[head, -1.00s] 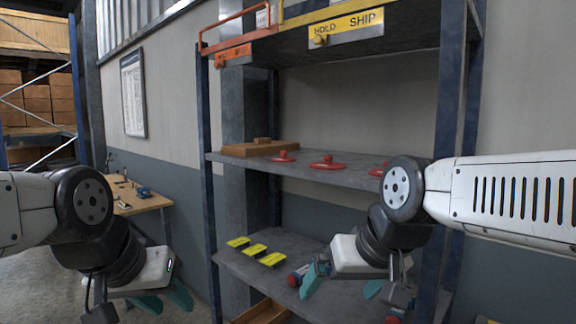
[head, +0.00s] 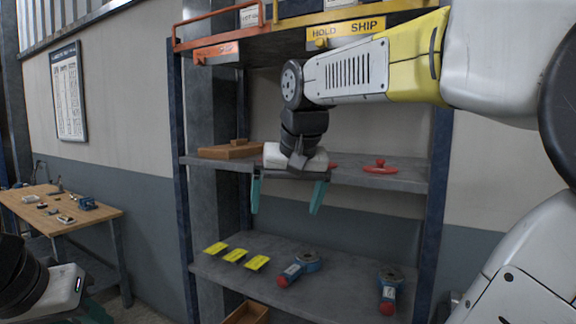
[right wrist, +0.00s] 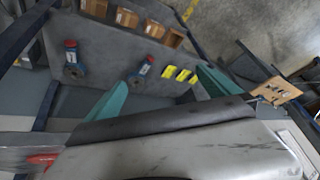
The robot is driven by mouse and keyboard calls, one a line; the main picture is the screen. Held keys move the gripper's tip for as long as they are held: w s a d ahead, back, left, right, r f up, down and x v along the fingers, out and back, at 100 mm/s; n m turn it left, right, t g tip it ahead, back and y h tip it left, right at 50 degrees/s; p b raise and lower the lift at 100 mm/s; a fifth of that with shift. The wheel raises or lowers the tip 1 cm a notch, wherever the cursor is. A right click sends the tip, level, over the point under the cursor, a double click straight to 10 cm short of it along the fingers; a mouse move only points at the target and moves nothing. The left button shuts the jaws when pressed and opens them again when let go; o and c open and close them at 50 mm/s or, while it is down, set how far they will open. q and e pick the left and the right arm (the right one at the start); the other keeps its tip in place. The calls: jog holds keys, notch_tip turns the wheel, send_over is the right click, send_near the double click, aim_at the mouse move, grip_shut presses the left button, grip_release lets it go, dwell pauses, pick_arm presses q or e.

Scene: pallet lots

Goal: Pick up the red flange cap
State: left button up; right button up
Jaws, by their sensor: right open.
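A red flange cap (head: 380,168) with a raised knob sits on the grey middle shelf (head: 405,180), right of my right gripper. A sliver of red (head: 332,165) shows just behind the gripper body; most of it is hidden. My right gripper (head: 286,208) is open and empty, its teal fingers pointing down in front of the middle shelf's edge. In the right wrist view its fingers (right wrist: 160,95) are spread apart, and a red part (right wrist: 40,159) shows at the lower left. My left gripper (head: 92,312) is at the lower left, mostly cut off.
Blue posts (head: 180,190) flank the shelves. A wooden workbench (head: 60,215) stands left.

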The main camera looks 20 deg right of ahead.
jog(key=w+d+r+m+h, duration=0.1)
jog(key=w+d+r+m, duration=0.1)
jog(key=w+d+r, duration=0.2)
jog(key=w+d+r+m+g+h, duration=0.1)
jog(key=w+d+r+m+h, duration=0.1)
jog(key=w+d+r+m, duration=0.1)
jog(key=w+d+r+m+h, duration=0.1)
jog(key=w+d+r+m, duration=0.1)
jog(key=w+d+r, duration=0.3)
jog(key=shift+w+d+r+m+g+h, duration=0.1)
jog(key=shift+w+r+m+g+h, duration=0.05)
jog(key=shift+r, duration=0.3)
jog(key=shift+w+r+m+g+h, duration=0.15)
jog(key=shift+r, duration=0.25)
jog(key=shift+w+d+f, duration=0.2)
jog(key=shift+d+f, duration=0.05)
jog(key=shift+f, duration=0.2)
jog(key=x, duration=0.6)
jog(key=shift+w+a+f, duration=0.1)
jog(key=shift+a+f, duration=0.1)
jog(key=shift+f, duration=0.15)
jog(key=c, duration=1.1)
jog(key=shift+r, duration=0.1)
